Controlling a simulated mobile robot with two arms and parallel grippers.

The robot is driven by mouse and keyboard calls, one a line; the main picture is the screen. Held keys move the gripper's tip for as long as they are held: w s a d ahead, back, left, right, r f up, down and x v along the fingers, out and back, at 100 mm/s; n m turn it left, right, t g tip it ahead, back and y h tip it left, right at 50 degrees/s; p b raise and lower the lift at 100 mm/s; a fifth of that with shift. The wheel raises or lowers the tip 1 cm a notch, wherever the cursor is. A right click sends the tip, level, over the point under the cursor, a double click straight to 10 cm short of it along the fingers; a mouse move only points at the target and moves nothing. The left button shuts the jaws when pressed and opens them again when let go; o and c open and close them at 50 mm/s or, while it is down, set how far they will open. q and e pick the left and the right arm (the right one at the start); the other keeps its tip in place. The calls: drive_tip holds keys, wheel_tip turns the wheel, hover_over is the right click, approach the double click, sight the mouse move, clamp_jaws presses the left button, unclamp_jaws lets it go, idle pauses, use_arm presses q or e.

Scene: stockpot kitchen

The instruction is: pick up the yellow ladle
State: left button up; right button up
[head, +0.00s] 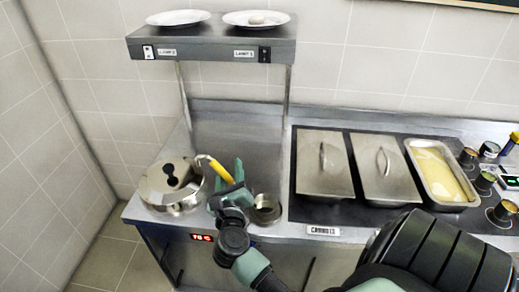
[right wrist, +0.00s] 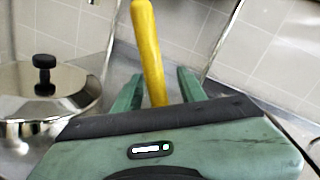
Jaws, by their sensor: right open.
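The yellow ladle (head: 214,167) shows only as a yellow handle, slanting up and left above the counter in the head view. Its lower end is hidden behind my right gripper (head: 229,183). In the right wrist view the handle (right wrist: 148,50) runs up between the two green fingers of the right gripper (right wrist: 160,76). The fingers are apart, one on each side of the handle, with a visible gap at the right finger. Whether the left finger touches it I cannot tell. The ladle's bowl is not visible. My left gripper is not in view.
A lidded steel pot (head: 158,187) stands just left of the gripper, and a small open steel container (head: 266,210) just right. Two lidded pans (head: 322,165) and a tray of yellow food (head: 437,170) sit further right. A shelf (head: 215,42) with plates hangs above.

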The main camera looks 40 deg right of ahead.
drive_tip(key=shift+w+d, duration=0.1)
drive_tip(key=shift+w, duration=0.05)
drive_tip(key=shift+c, duration=0.3)
clamp_jaws()
idle(1.1)
